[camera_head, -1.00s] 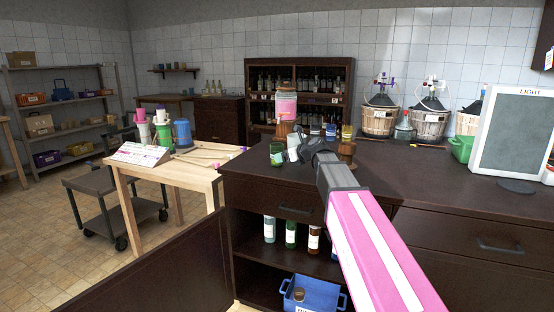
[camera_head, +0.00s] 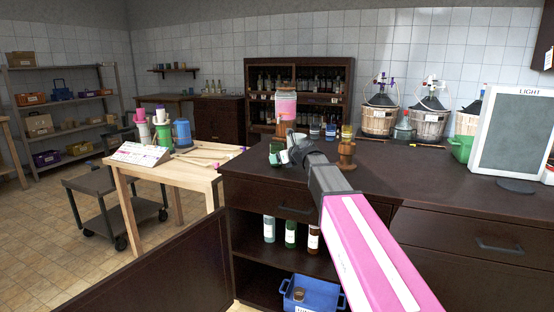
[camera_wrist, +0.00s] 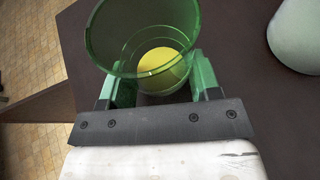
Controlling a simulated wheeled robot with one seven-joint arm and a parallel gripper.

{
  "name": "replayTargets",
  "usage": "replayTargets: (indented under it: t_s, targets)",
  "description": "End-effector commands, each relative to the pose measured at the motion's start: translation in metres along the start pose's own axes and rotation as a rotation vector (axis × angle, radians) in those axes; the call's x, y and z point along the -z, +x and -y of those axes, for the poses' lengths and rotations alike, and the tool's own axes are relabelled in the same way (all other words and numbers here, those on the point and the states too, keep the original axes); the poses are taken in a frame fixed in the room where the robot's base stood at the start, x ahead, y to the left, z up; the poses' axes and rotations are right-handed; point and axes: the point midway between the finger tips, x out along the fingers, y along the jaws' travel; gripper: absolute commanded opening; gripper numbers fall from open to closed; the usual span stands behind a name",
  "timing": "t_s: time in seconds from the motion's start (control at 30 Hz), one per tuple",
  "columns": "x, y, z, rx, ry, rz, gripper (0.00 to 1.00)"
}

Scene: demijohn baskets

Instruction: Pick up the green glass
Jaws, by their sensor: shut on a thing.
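The green glass (camera_wrist: 143,38) is a clear green tumbler at the top middle of the wrist view, with its open rim toward the camera. My gripper (camera_wrist: 160,88) has one finger on each side of it and is shut on it. A round yellow patch shows through the glass; I cannot tell whether it is inside or below. In the head view the green glass (camera_head: 274,149) is small, at the left end of the dark counter, partly hidden by my gripper (camera_head: 283,157). I cannot tell whether its base touches the counter.
A pale cup-like object (camera_wrist: 296,36) stands close to the right of the glass in the wrist view. A pale wooden table (camera_head: 190,175) adjoins at left.

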Motion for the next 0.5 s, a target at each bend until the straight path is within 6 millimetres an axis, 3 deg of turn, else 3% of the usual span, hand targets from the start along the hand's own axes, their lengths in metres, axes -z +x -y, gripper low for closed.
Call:
replayTargets:
  t_s: [0.5]
  targets:
    - [-0.013, -0.005, -0.001, -0.001, 0.001, 0.001, 0.28]
